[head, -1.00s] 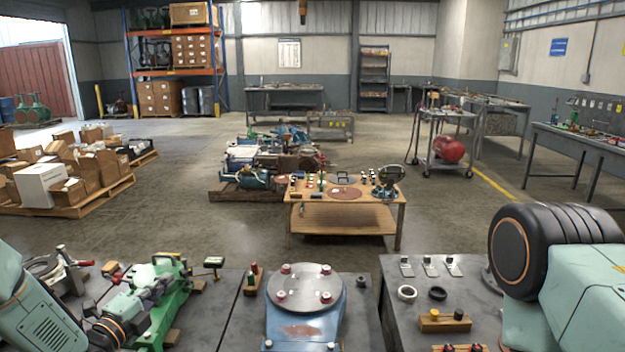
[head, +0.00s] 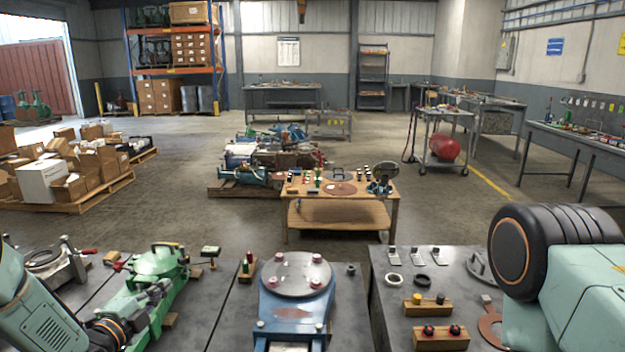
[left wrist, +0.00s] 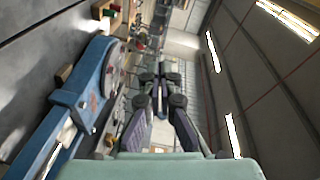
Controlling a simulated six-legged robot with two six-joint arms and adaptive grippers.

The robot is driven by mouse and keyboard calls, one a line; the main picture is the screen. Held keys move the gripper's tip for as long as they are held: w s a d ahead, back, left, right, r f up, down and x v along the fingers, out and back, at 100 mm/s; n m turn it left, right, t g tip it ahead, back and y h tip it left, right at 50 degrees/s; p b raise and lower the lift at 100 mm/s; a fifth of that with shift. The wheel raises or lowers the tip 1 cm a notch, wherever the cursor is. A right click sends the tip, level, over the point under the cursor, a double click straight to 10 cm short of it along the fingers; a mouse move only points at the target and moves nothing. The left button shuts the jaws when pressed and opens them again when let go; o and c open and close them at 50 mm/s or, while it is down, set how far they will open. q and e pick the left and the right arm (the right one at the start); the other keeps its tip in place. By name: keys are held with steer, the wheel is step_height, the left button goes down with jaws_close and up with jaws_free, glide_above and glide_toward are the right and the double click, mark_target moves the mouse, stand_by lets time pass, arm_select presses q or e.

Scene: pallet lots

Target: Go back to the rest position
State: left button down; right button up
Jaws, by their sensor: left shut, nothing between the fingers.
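My left arm (head: 38,315) comes in at the lower left of the head view, with a dark, orange-ringed joint beside the green machine part; I cannot make out its fingers there. In the left wrist view my left gripper (left wrist: 161,74) shows in the middle, its dark fingers together and empty. It points away over the bench, clear of the blue fixture to its left in that view. My right arm (head: 560,270), a pale green link with a black ribbed joint, fills the lower right of the head view. Its gripper is out of the picture.
A blue fixture with a round plate (head: 297,276) stands at front centre, a green machine part (head: 150,290) left of it. Wooden blocks with knobs (head: 428,306) lie on the right bench. A wooden table (head: 340,215) stands beyond. Open floor (head: 450,215) lies around it.

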arm_select(q)
steer(key=s+d+f+n+g+y+b, duration=0.1)
steer(key=s+d+f+n+g+b, duration=0.2)
steer(key=s+f+n, duration=0.55)
steer(key=s+d+f+n+g+y, duration=0.2)
steer(key=s+d+f+n+g, duration=0.3)
steer(key=s+f, duration=0.65)
steer(key=s+d+f+n+g+b, duration=0.1)
steer(key=s+f+n+g+b, duration=0.1)
steer(key=s, duration=1.1)
steer(key=s+d+f+n+g+b, duration=0.2)
steer(key=s+f+g+b, duration=0.3)
steer(key=s, duration=0.8)
steer(key=shift+s+f+g+y, duration=0.25)
steer(key=shift+f+g+y, duration=0.15)
steer(key=shift+f+g, duration=0.3)
arm_select(e)
step_height(320, 180, down, 10)
steer(key=shift+w, duration=0.2)
arm_select(q)
steer(key=shift+d+r+n, duration=0.1)
steer(key=shift+r+n, duration=0.05)
steer(key=shift+n, duration=0.1)
